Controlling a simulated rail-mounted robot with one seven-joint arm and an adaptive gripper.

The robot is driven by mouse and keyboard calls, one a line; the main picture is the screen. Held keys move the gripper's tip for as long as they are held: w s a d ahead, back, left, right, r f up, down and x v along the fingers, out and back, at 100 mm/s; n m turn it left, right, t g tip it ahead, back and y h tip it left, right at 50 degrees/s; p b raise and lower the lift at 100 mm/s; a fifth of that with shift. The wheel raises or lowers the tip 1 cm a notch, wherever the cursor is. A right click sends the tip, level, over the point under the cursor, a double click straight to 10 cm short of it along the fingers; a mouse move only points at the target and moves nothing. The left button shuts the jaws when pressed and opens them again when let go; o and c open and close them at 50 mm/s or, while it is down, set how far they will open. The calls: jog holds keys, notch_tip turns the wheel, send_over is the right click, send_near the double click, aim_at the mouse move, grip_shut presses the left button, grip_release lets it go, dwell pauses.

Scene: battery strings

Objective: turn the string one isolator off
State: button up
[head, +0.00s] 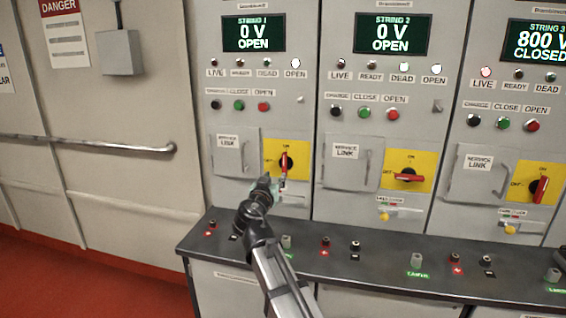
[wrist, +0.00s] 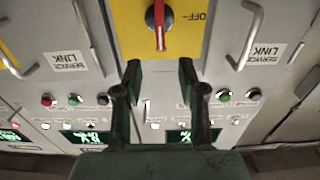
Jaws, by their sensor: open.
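The string one isolator (head: 284,163) is a red handle on a yellow plate (head: 272,172), below the String 1 display. Its handle stands upright, toward the ON label. The handle also shows in the wrist view (wrist: 160,32), at the top, with OFF lettering to its right. My gripper (head: 267,187) is just below and left of the handle in the head view and covers the plate's lower part. In the wrist view my gripper (wrist: 160,72) has its two dark fingers apart, with nothing between them. The handle is beyond the fingertips; I see no contact.
The String 1 display (head: 253,34) reads 0 V OPEN. The string two isolator (head: 409,177) lies sideways; the string three isolator (head: 540,188) stands upright. A service link door (head: 236,158) with a handle is left of the plate. A dark ledge (head: 384,250) with several terminals juts out below.

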aim_at(284, 163)
jog(key=p+x, duration=0.2)
jog(key=x, duration=1)
jog(key=shift+w+f+p, duration=0.1)
jog(key=shift+w+p, duration=0.15)
jog(key=shift+p, duration=0.15)
jog(key=shift+d, duration=0.1)
grip_shut()
